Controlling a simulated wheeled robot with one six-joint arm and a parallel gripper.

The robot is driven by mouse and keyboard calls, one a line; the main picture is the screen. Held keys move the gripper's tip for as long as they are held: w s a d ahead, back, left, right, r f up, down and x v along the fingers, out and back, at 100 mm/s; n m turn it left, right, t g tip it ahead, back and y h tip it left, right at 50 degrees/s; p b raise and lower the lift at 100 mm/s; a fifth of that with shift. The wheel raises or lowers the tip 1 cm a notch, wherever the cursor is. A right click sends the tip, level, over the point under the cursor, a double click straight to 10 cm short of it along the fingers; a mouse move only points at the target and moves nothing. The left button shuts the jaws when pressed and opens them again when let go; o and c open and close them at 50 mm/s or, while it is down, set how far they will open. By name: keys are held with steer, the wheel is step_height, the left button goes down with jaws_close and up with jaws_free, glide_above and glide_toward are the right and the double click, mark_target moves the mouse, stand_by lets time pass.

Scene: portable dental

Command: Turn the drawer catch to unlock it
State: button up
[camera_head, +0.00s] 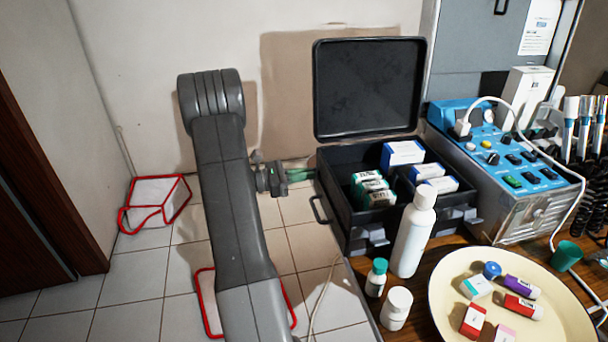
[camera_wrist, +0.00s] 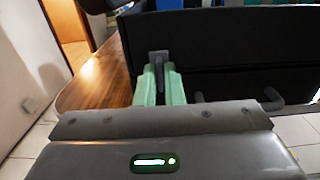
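In the wrist view, the drawer catch (camera_wrist: 158,58) is a small grey piece on the dark side of the case (camera_wrist: 225,50). Its narrow part runs down between the two pale green fingers of my gripper (camera_wrist: 160,88). The fingers are close together on either side of it, and it appears held between them. In the head view, my gripper (camera_head: 301,175) reaches the left side of the black case (camera_head: 345,222), near its back. The catch cannot be made out there.
A dark handle (camera_head: 318,209) sticks out from the case's left side, in front of my gripper. The case's lid (camera_head: 368,88) stands open. A white bottle (camera_head: 414,235), small jars and a cream tray (camera_head: 445,318) are on the wooden table. Tiled floor lies left.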

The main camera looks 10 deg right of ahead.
steer(key=shift+f, duration=0.1)
jaws_close()
steer(key=m+b, duration=1.2)
steer(key=b, duration=0.1)
steer(key=m+b, duration=0.6)
steer(key=b, duration=0.1)
steer(key=shift+s+f, duration=0.2)
steer(key=shift+f, duration=0.05)
steer(key=shift+r+b, duration=0.1)
steer(key=shift+b, duration=0.25)
steer(key=o, duration=0.5)
jaws_free()
steer(key=shift+a, duration=0.15)
